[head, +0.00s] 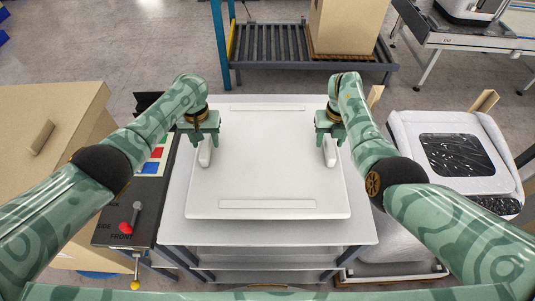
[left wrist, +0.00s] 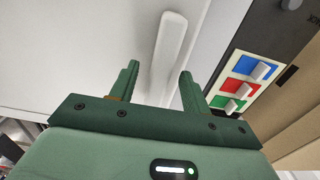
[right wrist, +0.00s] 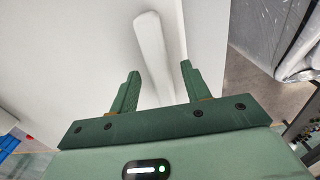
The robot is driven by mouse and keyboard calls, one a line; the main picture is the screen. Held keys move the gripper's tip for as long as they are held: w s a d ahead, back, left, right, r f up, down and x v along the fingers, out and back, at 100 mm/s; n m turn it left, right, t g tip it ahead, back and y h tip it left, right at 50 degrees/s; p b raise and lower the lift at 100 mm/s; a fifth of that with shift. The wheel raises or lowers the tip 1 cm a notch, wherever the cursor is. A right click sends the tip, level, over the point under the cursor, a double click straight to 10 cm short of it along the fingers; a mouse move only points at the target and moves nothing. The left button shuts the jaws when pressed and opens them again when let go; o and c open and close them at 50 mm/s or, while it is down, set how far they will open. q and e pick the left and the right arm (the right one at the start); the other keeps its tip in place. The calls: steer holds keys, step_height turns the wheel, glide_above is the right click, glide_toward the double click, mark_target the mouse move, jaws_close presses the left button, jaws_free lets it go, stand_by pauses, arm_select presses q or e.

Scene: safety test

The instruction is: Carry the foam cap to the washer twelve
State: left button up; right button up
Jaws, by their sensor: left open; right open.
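The foam cap appears to be the wide white slab (head: 268,160) lying flat on a grey-topped cart, with a raised white grip bar on each side. My left gripper (head: 200,142) is open at the left bar (head: 205,155); in the left wrist view that bar (left wrist: 170,40) runs between the open fingers (left wrist: 159,70). My right gripper (head: 328,140) is open at the right bar (head: 330,155); in the right wrist view that bar (right wrist: 149,40) runs between the open fingers (right wrist: 160,68). Neither gripper is closed on its bar. I cannot read a number marking washer twelve.
A white padded unit with a dark, plastic-wrapped top (head: 455,155) stands at the right. A control panel with coloured switches and a red knob (head: 125,228) is at the left, beside a cardboard box (head: 50,120). A roller conveyor (head: 270,45) carries another box behind the cart (head: 265,232).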

arm_select(q)
steer(key=shift+f, duration=0.85)
arm_select(e)
steer(key=shift+f, duration=0.8)
arm_select(q)
jaws_close()
arm_select(e)
jaws_close()
arm_select(q)
steer(key=shift+r, duration=0.1)
